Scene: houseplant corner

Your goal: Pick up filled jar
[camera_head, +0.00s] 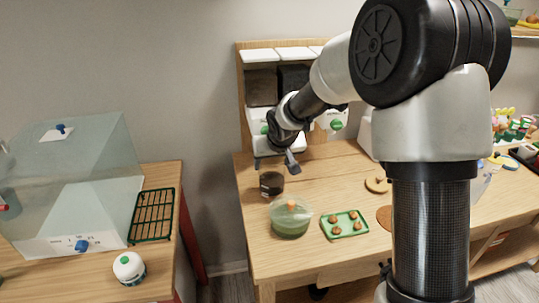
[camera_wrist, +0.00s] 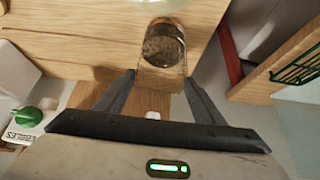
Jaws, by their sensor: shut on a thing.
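The filled jar (camera_head: 271,184) is a small clear jar with dark brown contents, near the left edge of the wooden table. My gripper (camera_head: 278,167) is at the jar, reaching down from the dispenser side. In the wrist view the jar (camera_wrist: 163,42) lies between the two dark fingertips of my gripper (camera_wrist: 160,79), which are shut on it. Its dark contents show through the glass. I cannot tell whether its base touches the table.
A green domed container (camera_head: 291,217) and a green tray (camera_head: 345,225) with several brown items stand in front of the jar. Dispensers with green knobs (camera_head: 336,125) stand behind. Left, across a gap, another table holds a clear box (camera_head: 85,165) and green rack (camera_head: 153,214).

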